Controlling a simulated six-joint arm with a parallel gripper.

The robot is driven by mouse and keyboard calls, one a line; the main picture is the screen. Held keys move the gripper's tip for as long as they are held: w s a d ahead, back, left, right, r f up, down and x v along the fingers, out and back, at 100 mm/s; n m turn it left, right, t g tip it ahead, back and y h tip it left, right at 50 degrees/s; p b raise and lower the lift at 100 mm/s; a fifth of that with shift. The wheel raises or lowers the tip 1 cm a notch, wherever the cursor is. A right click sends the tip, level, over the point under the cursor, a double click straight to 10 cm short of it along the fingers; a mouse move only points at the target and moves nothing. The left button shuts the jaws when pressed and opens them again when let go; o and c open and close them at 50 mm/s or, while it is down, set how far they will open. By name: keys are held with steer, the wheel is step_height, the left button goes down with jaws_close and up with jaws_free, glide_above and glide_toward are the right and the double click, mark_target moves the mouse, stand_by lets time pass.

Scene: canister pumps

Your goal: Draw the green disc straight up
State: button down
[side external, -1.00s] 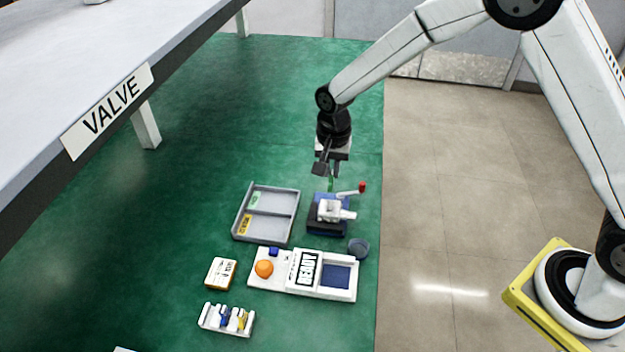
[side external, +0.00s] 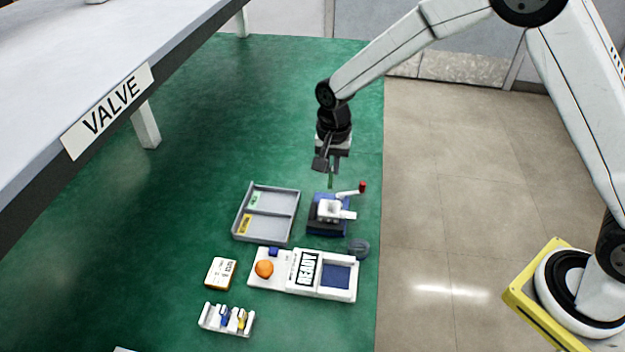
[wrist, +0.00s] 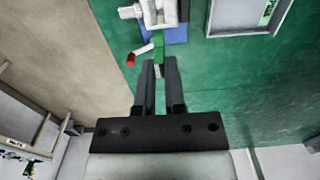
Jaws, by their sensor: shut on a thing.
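The green disc (side external: 330,181) shows as a thin green sliver under my gripper in the side view. In the wrist view the green piece (wrist: 160,49) is seen edge-on at the fingertips. My gripper (side external: 329,170) points down above the white and blue pump (side external: 329,209), and its fingers (wrist: 159,68) are shut on the green disc. The pump (wrist: 160,13) has a white body on a blue base and a lever with a red knob (side external: 362,187). The fingers hide part of the disc; I cannot tell whether its lower edge is clear of the pump.
A grey two-compartment tray (side external: 270,216) stands left of the pump. A white panel with a READY sign (side external: 307,269) and orange dome (side external: 264,268) lies in front, with a dark round cup (side external: 358,248) beside it. A small box (side external: 220,273) and a rack (side external: 226,320) stand front left.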

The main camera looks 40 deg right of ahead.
mark_target(332, 168)
steer(key=shift+r, duration=0.6)
steer(key=shift+r, duration=0.35)
steer(key=shift+r, duration=0.35)
steer(key=shift+r, duration=0.35)
steer(key=shift+r, duration=0.35)
steer(key=shift+r, duration=0.3)
steer(key=shift+a, duration=0.1)
